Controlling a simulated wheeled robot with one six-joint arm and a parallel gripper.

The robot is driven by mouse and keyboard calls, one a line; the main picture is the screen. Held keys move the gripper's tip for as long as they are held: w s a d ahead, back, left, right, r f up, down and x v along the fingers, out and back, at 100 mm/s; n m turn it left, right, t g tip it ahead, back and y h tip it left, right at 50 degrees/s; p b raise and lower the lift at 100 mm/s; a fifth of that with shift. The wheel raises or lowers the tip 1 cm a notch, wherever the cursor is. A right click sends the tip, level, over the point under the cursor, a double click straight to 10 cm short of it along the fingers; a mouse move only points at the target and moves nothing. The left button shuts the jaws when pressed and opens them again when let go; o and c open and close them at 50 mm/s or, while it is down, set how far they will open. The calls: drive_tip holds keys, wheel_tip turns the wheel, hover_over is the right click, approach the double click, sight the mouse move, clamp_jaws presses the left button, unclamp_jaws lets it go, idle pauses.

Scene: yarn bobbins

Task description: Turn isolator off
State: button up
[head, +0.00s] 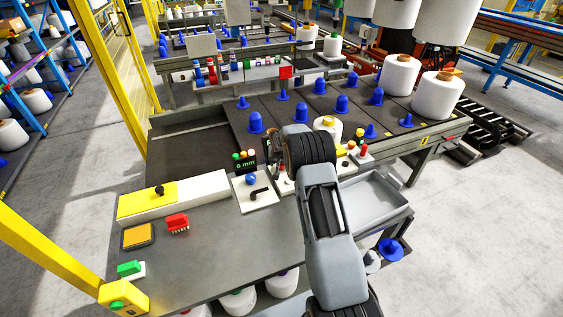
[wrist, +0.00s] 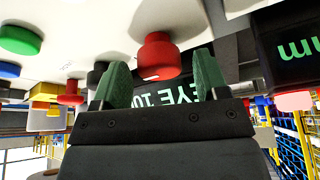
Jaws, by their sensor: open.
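No control carries a readable isolator label. Two rotary-looking controls show in the head view: a black knob on a yellow plate (head: 147,201) on a long white box, and a black handle (head: 259,194) on a white panel. My gripper (wrist: 160,66) is open, with green fingers, in the wrist view. A round red knob (wrist: 158,55) on a white surface lies between or just beyond its fingertips; contact cannot be told. In the head view my wrist hides most of the gripper, at the right of the white panel.
A small display reading "mm" (head: 243,162) stands behind the handle panel. A red block (head: 177,223), a green button (head: 130,268) and an orange pad (head: 139,237) are on the bench front. A grey tray (head: 398,205) is at the right. Blue cones and white bobbins stand behind.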

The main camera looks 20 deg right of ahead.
drive_tip(key=c, duration=0.9)
drive_tip(key=shift+n, duration=0.4)
drive_tip(key=n+y+b, duration=0.1)
drive_tip(key=n+b, duration=0.3)
drive_tip(key=shift+d+f+y, duration=0.1)
drive_tip(key=shift+f+y, duration=0.2)
drive_tip(key=shift+y, duration=0.1)
drive_tip(key=n+y+b, duration=0.1)
drive_tip(key=n+b, duration=0.3)
drive_tip(key=shift+y, duration=0.4)
drive_tip(key=n+b, duration=0.1)
drive_tip(key=n, duration=0.1)
drive_tip(key=n+y, duration=0.1)
drive_tip(key=n, duration=0.1)
drive_tip(key=shift+d+r+g+b, duration=0.1)
drive_tip(key=shift+r+g+b, duration=0.1)
drive_tip(key=shift+g+b, duration=0.2)
drive_tip(key=n, duration=0.2)
drive_tip(key=n+g+y+p, duration=0.1)
drive_tip(key=n, duration=0.2)
drive_tip(key=shift+r+g, duration=0.1)
drive_tip(key=shift+g, duration=0.2)
